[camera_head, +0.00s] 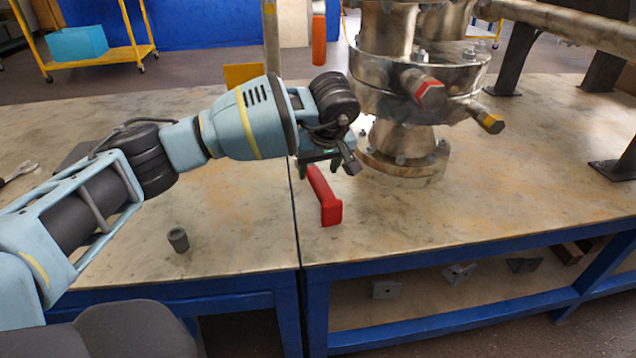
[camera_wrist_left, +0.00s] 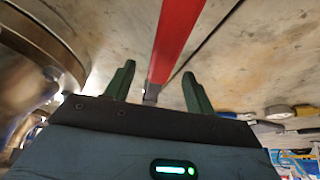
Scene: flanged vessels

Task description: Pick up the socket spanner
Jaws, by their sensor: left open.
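The socket spanner (camera_head: 325,198) appears as a red bar with a thicker squared end, lying on the table beside the seam between two tops. Its far end is hidden behind my left gripper (camera_head: 332,166). In the left wrist view, the red spanner (camera_wrist_left: 174,38) runs between the two green fingers of the open left gripper (camera_wrist_left: 159,72), with a small grey metal part near its lower end. The fingers stand apart from the bar on both sides. I cannot tell whether they are above it or down around it. My right gripper is not in view.
A flanged metal vessel (camera_head: 405,140) stands close to the right of the gripper, with a red-ended fitting (camera_head: 423,88) and a yellow-ended one (camera_head: 488,119) sticking out. A small dark cup-like piece (camera_head: 178,240) stands on the left tabletop. The front right tabletop is clear.

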